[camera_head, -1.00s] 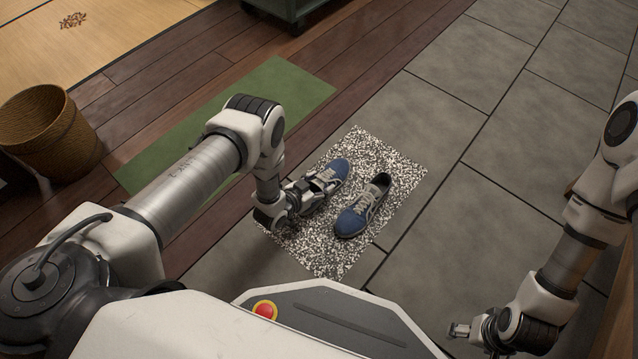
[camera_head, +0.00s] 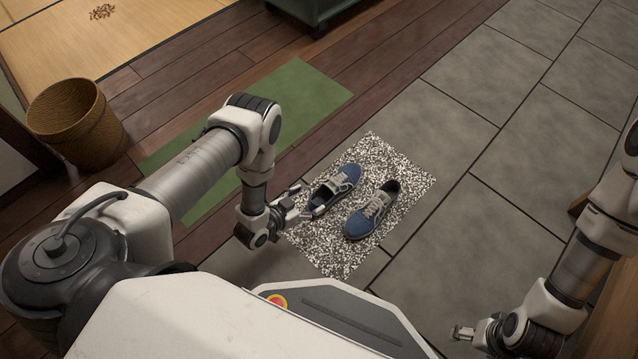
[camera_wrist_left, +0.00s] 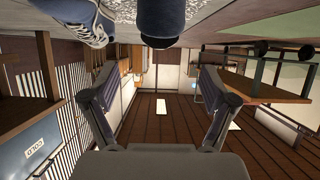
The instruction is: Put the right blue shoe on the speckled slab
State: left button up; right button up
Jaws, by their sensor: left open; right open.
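Two blue shoes with white trim lie side by side on the speckled slab (camera_head: 340,262) in the head view, the left one (camera_head: 338,186) and the right one (camera_head: 365,216), with a narrow gap between them. My left gripper (camera_head: 303,203) is open and empty just to the left of the left shoe, at the slab's left edge. In the left wrist view its fingers (camera_wrist_left: 156,85) are spread with nothing between them, and parts of both shoes show at the top edge. My right gripper (camera_head: 459,332) is open and empty at the lower right, away from the slab.
A green mat (camera_head: 298,88) lies on the dark wood floor behind my left arm. A wicker basket (camera_head: 80,122) stands at the left. Grey floor tiles (camera_head: 440,235) right of the slab are clear.

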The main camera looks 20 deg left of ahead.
pick_arm(q)
jog(key=shift+s+a+r, duration=0.1)
jog(key=shift+s, duration=0.2)
jog(key=s+r+n+g+y, duration=0.1)
jog(key=s+r+g, duration=0.3)
jog(key=s, duration=0.3)
jog(key=s+a+r+n+g+y, duration=0.1)
jog(key=s+r+n+g+y, duration=0.1)
jog(key=s+r+g, duration=0.2)
jog(key=s+a+r+n+g+y, duration=0.1)
jog(key=s+r+g, duration=0.3)
jog(key=s, duration=0.5)
jog(key=shift+s, duration=0.4)
jog(key=shift+r, duration=0.15)
